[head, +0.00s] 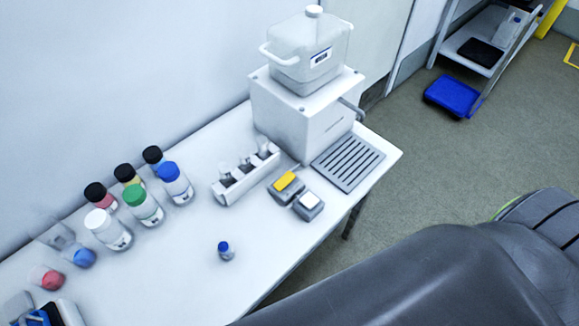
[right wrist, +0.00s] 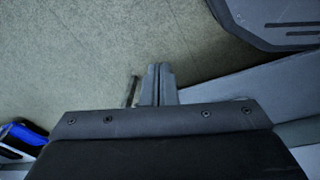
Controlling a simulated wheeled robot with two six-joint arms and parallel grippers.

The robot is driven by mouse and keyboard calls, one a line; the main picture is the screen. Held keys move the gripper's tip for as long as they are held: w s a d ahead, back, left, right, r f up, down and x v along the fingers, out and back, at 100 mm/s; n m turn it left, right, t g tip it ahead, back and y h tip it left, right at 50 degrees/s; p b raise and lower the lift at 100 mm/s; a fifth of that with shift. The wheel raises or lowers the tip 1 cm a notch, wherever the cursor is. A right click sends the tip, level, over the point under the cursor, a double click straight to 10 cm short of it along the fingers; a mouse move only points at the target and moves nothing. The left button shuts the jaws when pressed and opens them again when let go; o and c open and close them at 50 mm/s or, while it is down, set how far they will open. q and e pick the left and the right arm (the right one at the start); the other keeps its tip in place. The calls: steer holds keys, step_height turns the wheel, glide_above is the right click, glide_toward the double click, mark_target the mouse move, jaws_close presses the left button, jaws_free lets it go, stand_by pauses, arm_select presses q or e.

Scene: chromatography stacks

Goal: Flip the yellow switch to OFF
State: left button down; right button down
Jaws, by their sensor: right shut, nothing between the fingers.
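The yellow switch (head: 284,181) is a yellow rocker on a small grey box on the white table. A second grey box with a white switch (head: 309,200) sits just to its right and nearer. Whether the yellow rocker is on or off is too small to tell. My right gripper (right wrist: 159,84) shows in the right wrist view with its fingers together, empty, over the floor. In the head view a large dark arm link of mine fills the lower right, and neither gripper shows there.
A white dispenser with a clear tank (head: 308,50) stands behind the switches, with a slotted grey tray (head: 347,162) to their right. A white rack (head: 245,176) is left of them. Several capped bottles (head: 143,205) stand farther left. A small blue-capped vial (head: 225,250) stands alone.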

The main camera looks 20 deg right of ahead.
steer(key=w+r+n+t+p, duration=0.1)
steer(key=w+r+p, duration=0.3)
steer(key=r, duration=0.9)
steer(key=w+r+p, duration=0.1)
steer(key=w+r, duration=0.5)
steer(key=r, duration=0.7)
steer(key=w+r+n+t+p, duration=0.1)
steer(key=w+r+p, duration=0.3)
steer(key=r, duration=0.9)
steer(key=w+a+r+n+g+y, duration=0.1)
steer(key=w+a+r+n, duration=0.1)
steer(key=w+n, duration=0.5)
steer(key=w+a+r+n+g+y, duration=0.1)
steer(key=w+a+r+n, duration=0.2)
steer(key=w+n, duration=0.3)
steer(key=w+a+r+n+g+y, duration=0.1)
steer(key=w+r+n, duration=0.4)
steer(key=w, duration=0.7)
steer(key=a+n+g, duration=0.1)
steer(key=a+n, duration=0.1)
steer(key=shift+w+n, duration=0.15)
steer(key=shift+n, duration=0.15)
